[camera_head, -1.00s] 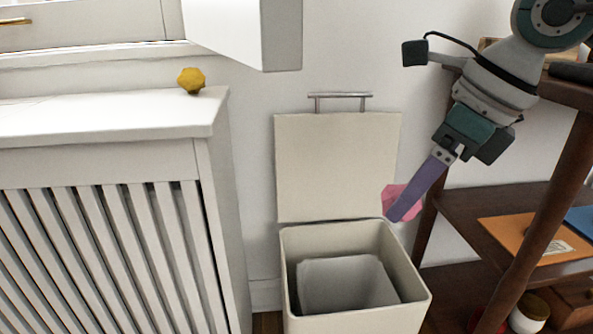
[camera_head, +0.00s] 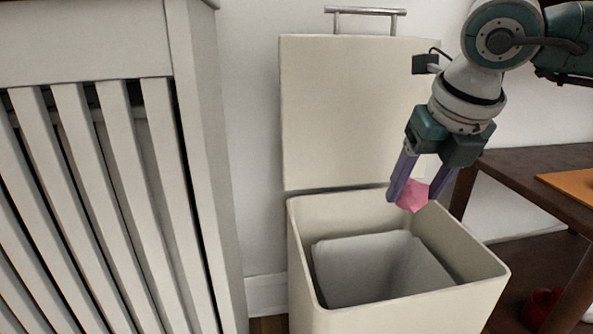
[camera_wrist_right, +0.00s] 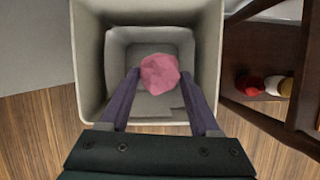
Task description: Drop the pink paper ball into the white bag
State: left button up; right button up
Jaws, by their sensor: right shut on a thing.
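A pink paper ball (camera_head: 412,195) is held between the purple fingers of my right gripper (camera_head: 422,196). The ball also shows in the right wrist view (camera_wrist_right: 159,73), between the fingertips. The gripper is over the back right part of an open cream bin (camera_head: 399,307). Inside the bin is the white bag (camera_head: 375,268), a pale inner liner with an open top. In the right wrist view the ball covers part of the liner's (camera_wrist_right: 118,48) inside. My left gripper is not in view.
The bin's lid (camera_head: 345,110) stands raised against the wall behind it. A white slatted radiator cover (camera_head: 120,180) is at the left. A dark wooden shelf (camera_head: 500,178) with an orange item (camera_head: 570,186) is at the right, close to the bin.

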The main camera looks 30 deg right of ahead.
aim_at(412, 208)
notch_tip(412, 208, down, 4)
jog(key=shift+w+b, duration=0.1)
jog(key=shift+b, duration=1.15)
jog(key=o, duration=1.4)
jog(key=shift+c, duration=0.2)
jog(key=shift+r, duration=0.15)
jog(key=p+v, duration=0.6)
jog(key=v, duration=0.3)
jog(key=shift+r, duration=0.4)
